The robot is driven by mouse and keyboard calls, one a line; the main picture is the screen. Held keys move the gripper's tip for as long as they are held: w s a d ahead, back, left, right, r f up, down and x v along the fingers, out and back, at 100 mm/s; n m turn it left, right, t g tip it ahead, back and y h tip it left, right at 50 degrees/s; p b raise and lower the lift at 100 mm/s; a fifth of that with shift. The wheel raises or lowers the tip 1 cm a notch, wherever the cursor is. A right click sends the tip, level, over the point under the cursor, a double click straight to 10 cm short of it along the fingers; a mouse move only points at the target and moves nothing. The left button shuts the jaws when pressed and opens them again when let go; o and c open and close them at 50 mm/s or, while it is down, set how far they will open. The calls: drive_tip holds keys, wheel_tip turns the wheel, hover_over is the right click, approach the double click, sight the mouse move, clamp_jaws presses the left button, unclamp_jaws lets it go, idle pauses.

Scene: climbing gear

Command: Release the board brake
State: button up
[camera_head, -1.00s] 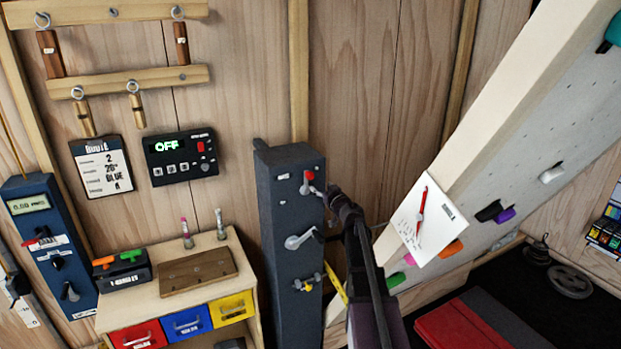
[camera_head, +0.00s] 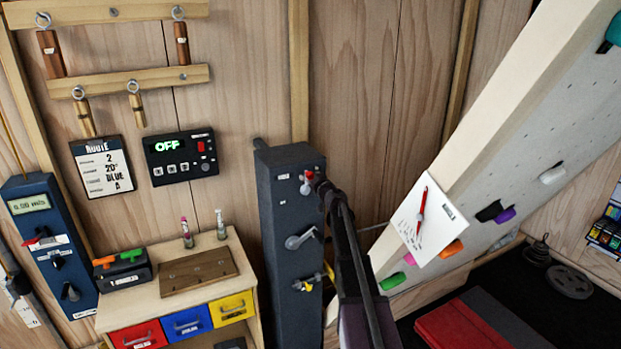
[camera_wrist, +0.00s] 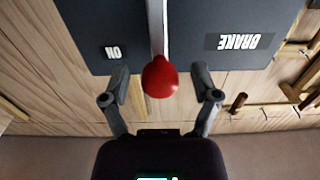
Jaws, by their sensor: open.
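The brake lever has a red knob (camera_head: 309,174) near the top of a dark grey column (camera_head: 283,230). In the wrist view the red knob (camera_wrist: 160,77) sits between the two fingers of my open gripper (camera_wrist: 162,80), with space on both sides. A BRAKE label (camera_wrist: 238,42) and an ON label (camera_wrist: 113,52) show upside down on the column face. In the head view my gripper (camera_head: 322,184) is right at the knob and partly hides the lever. Contact cannot be told.
Lower on the column are a grey lever (camera_head: 299,239) and a yellow-and-grey handle (camera_head: 308,283). A drawer unit (camera_head: 218,260) stands to the left, below a black display (camera_head: 180,155) reading OFF. The tilted climbing board (camera_head: 500,150), with a white card (camera_head: 428,220), is to the right.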

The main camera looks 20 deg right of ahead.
clamp_jaws()
drive_tip(key=shift+d, duration=0.15)
drive_tip(key=shift+a, duration=0.25)
idle(0.4)
